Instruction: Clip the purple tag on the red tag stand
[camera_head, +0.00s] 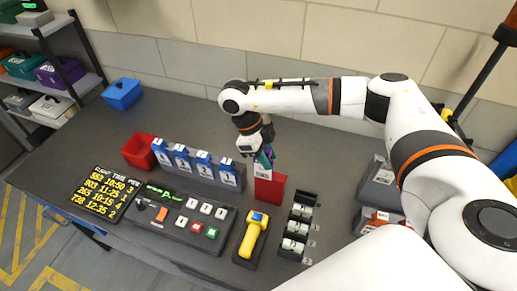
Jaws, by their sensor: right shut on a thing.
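My right gripper (264,150) points down just above the red tag stand (274,190). The tag is at or just above the stand's top edge; I cannot tell whether the two touch. A white label shows on the front of the stand's upper part. The gripper hides part of the tag. My left gripper is not in view.
In front lie a yellow scanner (253,234) and a black rack (296,228). The table's back left is mostly clear, with a blue box (122,93).

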